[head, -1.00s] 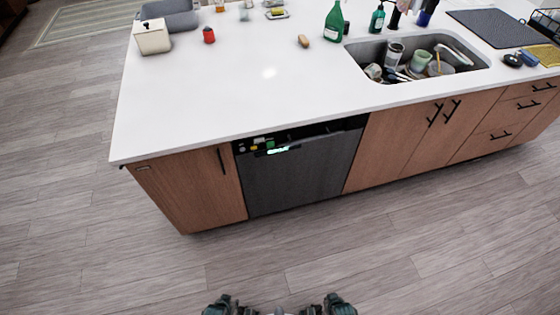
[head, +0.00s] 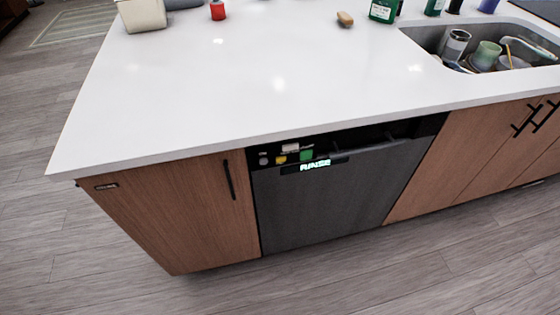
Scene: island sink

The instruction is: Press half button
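The dishwasher (head: 330,205) has a dark grey door and is built into the wooden island under the white counter. Its black control strip runs along the top edge. At the strip's left are several small buttons: a green button (head: 306,155), a yellow button (head: 281,160), a white button (head: 290,148) and a grey button (head: 263,160). A lit display (head: 315,165) beside them reads what looks like "RINSE". I cannot tell which button is the half button; any labels are too small. Neither gripper is in view.
A wooden cabinet (head: 180,220) with a black handle is left of the dishwasher. The white countertop (head: 250,75) overhangs the buttons. A sink (head: 490,50) with dishes is at the upper right. The floor (head: 90,275) in front is clear.

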